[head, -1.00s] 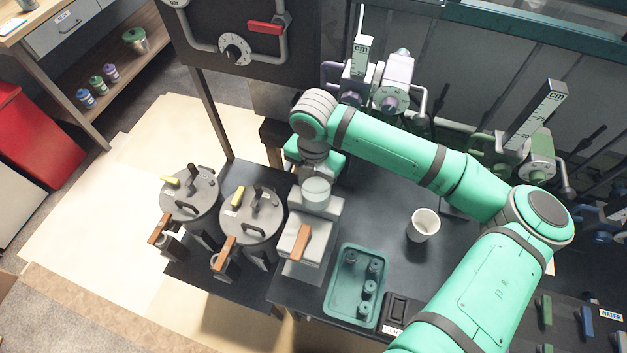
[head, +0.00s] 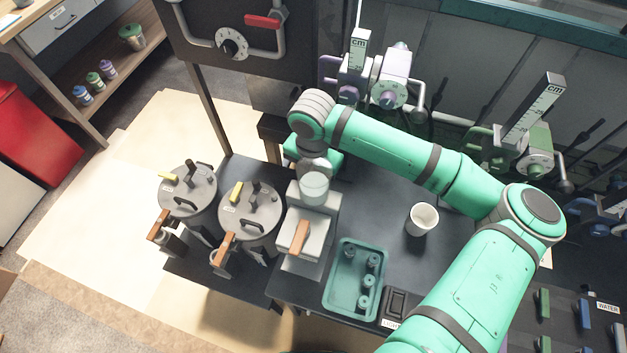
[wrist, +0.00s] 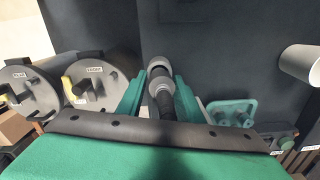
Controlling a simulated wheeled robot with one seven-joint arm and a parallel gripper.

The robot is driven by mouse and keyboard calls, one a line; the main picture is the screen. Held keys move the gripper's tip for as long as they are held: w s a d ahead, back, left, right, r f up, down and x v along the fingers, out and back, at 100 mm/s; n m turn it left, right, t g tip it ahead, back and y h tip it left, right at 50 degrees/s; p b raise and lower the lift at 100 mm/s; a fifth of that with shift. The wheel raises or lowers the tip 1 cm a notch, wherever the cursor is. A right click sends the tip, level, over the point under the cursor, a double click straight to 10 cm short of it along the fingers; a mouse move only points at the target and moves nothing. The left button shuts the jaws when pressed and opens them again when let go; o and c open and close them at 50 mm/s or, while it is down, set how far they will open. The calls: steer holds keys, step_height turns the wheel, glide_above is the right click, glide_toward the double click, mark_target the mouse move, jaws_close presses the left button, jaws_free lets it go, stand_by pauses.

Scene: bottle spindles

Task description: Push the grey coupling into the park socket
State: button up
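In the wrist view, my gripper (wrist: 160,78) points away with a teal finger on each side of the grey coupling (wrist: 161,86). The finger ends appear to press on its sides, and a black hose-like piece runs from it back toward the palm. A round grey ring (wrist: 158,63) lies just beyond the coupling, in line with it; it may be the park socket's mouth. I cannot tell whether the two touch or how deep the coupling sits.
Two lidded grey pots (head: 188,190) (head: 250,213) stand left of a pale block with a brown handle (head: 300,237). A teal tray (head: 345,300) with small parts and a white cup (head: 422,219) stand on the dark table. Gauge devices (head: 385,85) line the back.

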steer(key=o, duration=0.3)
steer(key=shift+f, duration=0.15)
step_height(320, 180, up, 10)
steer(key=shift+r, duration=0.1)
steer(key=shift+a+r, duration=0.15)
steer(key=shift+r, duration=0.15)
steer(key=shift+s, duration=0.1)
stand_by(0.4)
